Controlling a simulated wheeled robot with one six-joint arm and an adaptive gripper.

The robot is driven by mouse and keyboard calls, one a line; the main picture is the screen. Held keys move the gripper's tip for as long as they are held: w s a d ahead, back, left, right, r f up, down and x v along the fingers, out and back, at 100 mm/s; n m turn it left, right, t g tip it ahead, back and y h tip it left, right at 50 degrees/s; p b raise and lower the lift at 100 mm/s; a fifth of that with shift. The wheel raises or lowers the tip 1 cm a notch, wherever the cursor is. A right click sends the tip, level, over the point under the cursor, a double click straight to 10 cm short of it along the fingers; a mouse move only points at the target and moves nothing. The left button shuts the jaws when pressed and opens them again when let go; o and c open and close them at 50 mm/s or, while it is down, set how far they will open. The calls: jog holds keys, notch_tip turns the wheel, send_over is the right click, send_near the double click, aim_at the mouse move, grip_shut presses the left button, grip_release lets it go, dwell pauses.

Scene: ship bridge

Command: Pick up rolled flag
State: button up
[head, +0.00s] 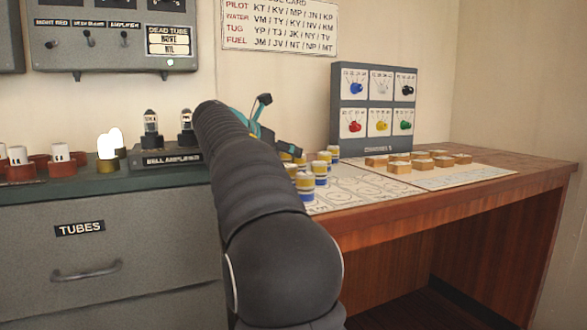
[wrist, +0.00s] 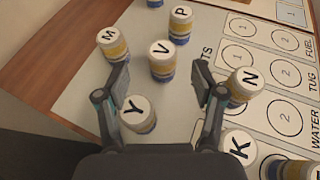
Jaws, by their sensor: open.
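The rolled flags are short upright cylinders with white lettered tops and yellow and blue bands. In the wrist view, the V flag (wrist: 162,61) stands just beyond and between the fingertips of my gripper (wrist: 160,82). The Y flag (wrist: 138,114) shows between the fingers, nearer the palm. The M flag (wrist: 113,44) is beyond the left finger, the P flag (wrist: 180,24) is farther off, and the N flag (wrist: 244,85) is right of the right finger. The K flag (wrist: 238,148) is partly hidden. My gripper (head: 275,126) is open and empty; its height above the flags is unclear.
A printed sheet with circles (wrist: 269,48) lies beside the flags on the wooden desk (head: 420,209). Several small wooden blocks (head: 398,167) sit right of them. The tube cabinet (head: 120,250) and bell amplifier (head: 165,158) are at left.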

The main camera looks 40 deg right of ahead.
aim_at(299, 165)
jog(key=x, duration=0.5)
jog(key=shift+b, duration=0.3)
jog(key=shift+a, duration=0.1)
jog(key=c, duration=1.1)
